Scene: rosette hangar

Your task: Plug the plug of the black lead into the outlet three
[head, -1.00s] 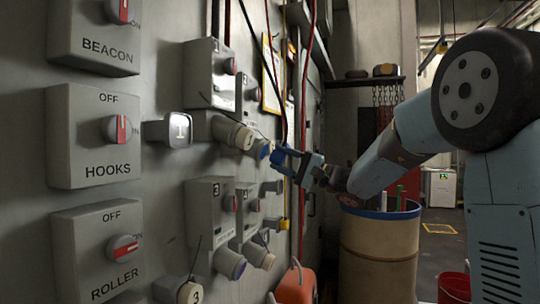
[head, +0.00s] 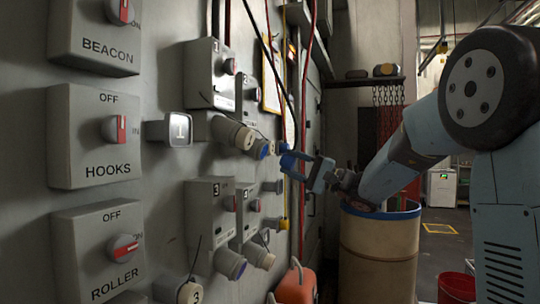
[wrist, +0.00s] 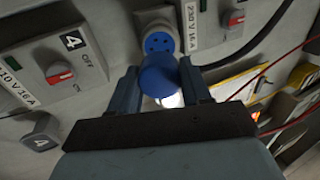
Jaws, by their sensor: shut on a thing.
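My gripper (head: 293,164) is shut on the blue plug (head: 287,158), held out from the wall panel. In the wrist view the plug (wrist: 158,76) sits between the two fingers (wrist: 161,88). The black lead (head: 270,60) hangs from above towards the plug; in the wrist view it (wrist: 262,60) runs off to the upper right, its join hidden behind a finger. Outlet three (head: 208,212) is the grey box marked 3, lower left of my gripper, with a blue-rimmed socket (head: 229,263) below it. In the wrist view a blue socket (wrist: 160,38) lies just beyond the plug; its number is not visible.
Other outlet boxes and sockets crowd the panel, including one marked 4 (wrist: 72,42). Red leads (head: 308,70) hang nearby. A barrel (head: 380,255) stands right of the panel, and an orange case (head: 296,286) lies below my gripper.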

